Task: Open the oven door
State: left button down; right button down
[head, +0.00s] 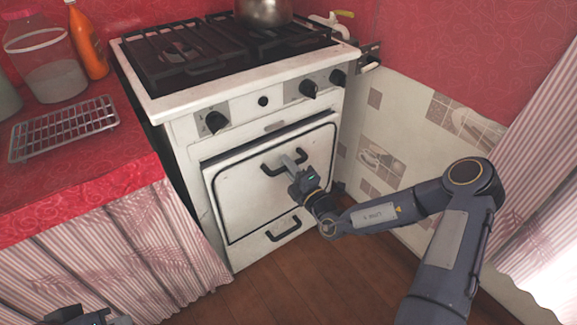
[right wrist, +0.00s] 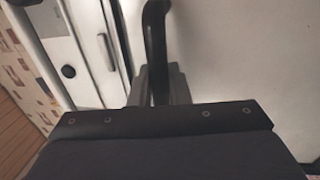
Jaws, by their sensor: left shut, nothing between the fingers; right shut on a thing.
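The white oven door (head: 250,200) is on the front of the stove and has a black handle (head: 270,170) near its top. The door's top edge seems to stand slightly out from the stove front. My right gripper (head: 295,160) is shut on the handle, toward its right part. In the right wrist view the dark handle (right wrist: 155,45) runs down between the fingers (right wrist: 160,85), beside the pale door face (right wrist: 240,50). My left gripper (head: 88,316) is shut and empty at the bottom left edge, mostly cut off and away from the stove.
A lower drawer handle (head: 284,229) is below the door. Black knobs (head: 216,122) line the stove front above it. A metal pot (head: 263,12) is on the hob. A wire rack (head: 64,128) lies on the red counter (head: 90,175). Wooden floor (head: 265,292) before the stove is clear.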

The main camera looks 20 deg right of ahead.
jog(key=s+d+f+t+b, duration=0.2)
jog(key=s+d+f+b, duration=0.1)
jog(key=s+f, duration=0.3)
jog(key=s+d+f+t+y+b, duration=0.1)
jog(key=s+d+f+t+b, duration=0.1)
jog(key=s+f, duration=0.5)
jog(key=shift+s+d+b, duration=0.6)
jog(key=shift+s+b, duration=0.15)
jog(key=shift+s, duration=1.25)
